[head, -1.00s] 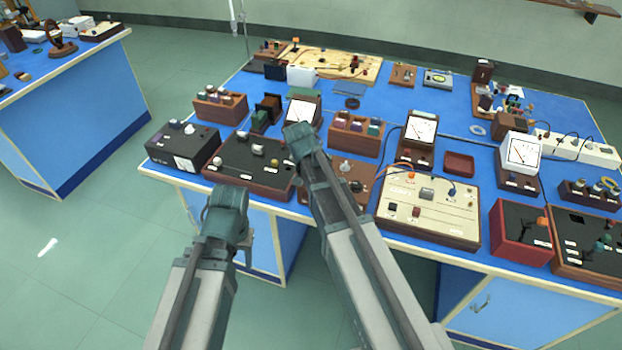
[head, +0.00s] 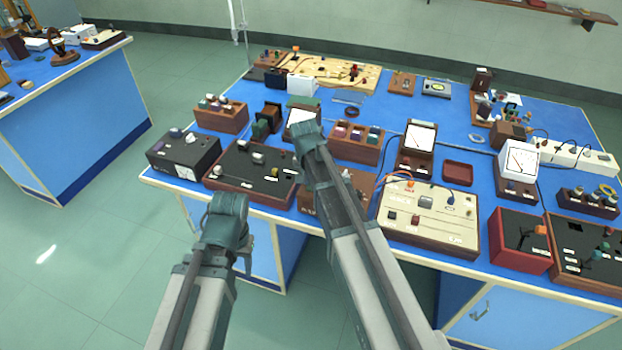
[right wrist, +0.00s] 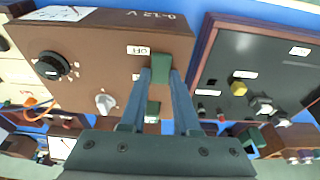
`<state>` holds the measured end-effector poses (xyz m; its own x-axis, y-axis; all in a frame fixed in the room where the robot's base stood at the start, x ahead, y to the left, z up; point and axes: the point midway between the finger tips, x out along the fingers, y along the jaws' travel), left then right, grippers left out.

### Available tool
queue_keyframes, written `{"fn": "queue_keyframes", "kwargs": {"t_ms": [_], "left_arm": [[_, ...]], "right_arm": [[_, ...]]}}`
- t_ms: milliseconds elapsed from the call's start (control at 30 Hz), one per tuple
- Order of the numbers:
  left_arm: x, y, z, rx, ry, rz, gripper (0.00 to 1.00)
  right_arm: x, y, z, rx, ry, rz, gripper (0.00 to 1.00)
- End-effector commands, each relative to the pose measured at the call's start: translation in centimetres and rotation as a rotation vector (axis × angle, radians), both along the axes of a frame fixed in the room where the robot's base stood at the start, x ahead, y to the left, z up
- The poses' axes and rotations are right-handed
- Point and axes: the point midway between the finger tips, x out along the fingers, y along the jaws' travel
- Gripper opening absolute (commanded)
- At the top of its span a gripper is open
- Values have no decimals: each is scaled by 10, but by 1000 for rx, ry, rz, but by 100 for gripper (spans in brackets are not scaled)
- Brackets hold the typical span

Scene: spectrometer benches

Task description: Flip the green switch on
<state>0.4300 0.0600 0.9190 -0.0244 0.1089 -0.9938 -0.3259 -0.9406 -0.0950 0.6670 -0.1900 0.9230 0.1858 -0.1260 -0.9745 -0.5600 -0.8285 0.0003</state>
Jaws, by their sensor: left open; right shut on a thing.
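The brown supply box (head: 364,181) stands at the front of the blue bench, partly hidden behind my right arm in the head view. In the right wrist view, the same brown box (right wrist: 105,40) shows a black dial, a pale knob and a small white label. The green switch (right wrist: 159,70) is between the fingertips of my right gripper (right wrist: 160,76), which is shut on it. A second green piece (right wrist: 153,108) shows lower down between the fingers. My left gripper (head: 228,208) is open and empty in front of the bench edge, away from the box.
A dark-topped panel (head: 240,175) is left of the brown box, and a cream panel (head: 425,215) with wires is to its right. Meters, blocks and a red box (head: 518,240) crowd the bench. The floor at left is clear.

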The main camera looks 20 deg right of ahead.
Motion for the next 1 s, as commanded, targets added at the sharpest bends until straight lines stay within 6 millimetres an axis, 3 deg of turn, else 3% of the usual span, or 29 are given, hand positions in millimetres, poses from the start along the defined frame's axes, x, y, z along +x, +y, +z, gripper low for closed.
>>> {"fn": "queue_keyframes", "kwargs": {"t_ms": [200, 467, 500, 633, 1000], "left_arm": [[0, 0, 4, 0, 0, 0, 50], [0, 0, 4, 0, 0, 0, 50], [0, 0, 4, 0, 0, 0, 50], [0, 0, 4, 0, 0, 0, 50], [0, 0, 6, 0, 0, 0, 50]], "right_arm": [[5, -2, 0, 71, 104, 0, 0], [3, -2, 0, 74, 108, 0, 0], [3, -2, -1, 73, 107, 1, 34], [3, -2, 0, 74, 107, 0, 57], [3, -2, 1, 72, 106, 0, 60]]}}
